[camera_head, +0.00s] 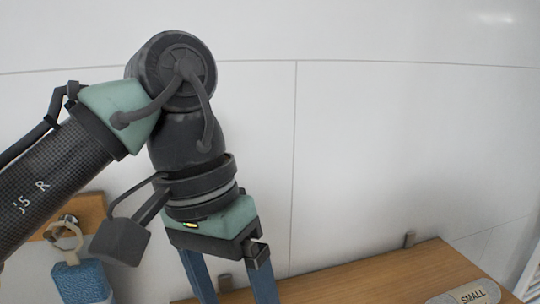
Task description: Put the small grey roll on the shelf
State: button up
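The small grey roll (472,293) lies on a wooden board (385,272) at the lower right, with the word SMALL on it; the bottom edge of the picture cuts it off. I cannot tell whether this board is the shelf. My gripper (232,290) points down at the bottom middle, left of the roll and apart from it in the picture. Its two blue fingers stand wide apart, with wall and board showing between them. The fingertips are below the frame.
A blue cloth-like item (82,283) hangs by a light ring from a hook on a wooden strip (92,209) at the lower left. A white panelled wall (400,140) stands behind.

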jog(key=w+d+r+m+t+h, duration=0.2)
jog(key=w+d+r+t+h, duration=0.15)
jog(key=d, duration=0.55)
jog(key=w+d+r+m+t+h, duration=0.2)
jog(key=w+d+r+t, duration=0.25)
jog(key=d, duration=0.45)
notch_tip(320, 180, up, 10)
jog(key=w+d+t+h, duration=0.1)
jog(key=d+t+h, duration=0.1)
jog(key=t+h, duration=0.35)
jog(key=s+a+r+n+t+y, duration=0.4)
jog(key=a+t+y, duration=0.2)
jog(key=a+t, duration=0.1)
jog(key=s+a+r+n+t+y, duration=0.5)
jog(key=a+t+y, duration=0.2)
jog(key=a+t, duration=0.1)
jog(key=shift+s+a, duration=0.25)
jog(key=shift+a, duration=0.05)
jog(key=shift+f, duration=0.1)
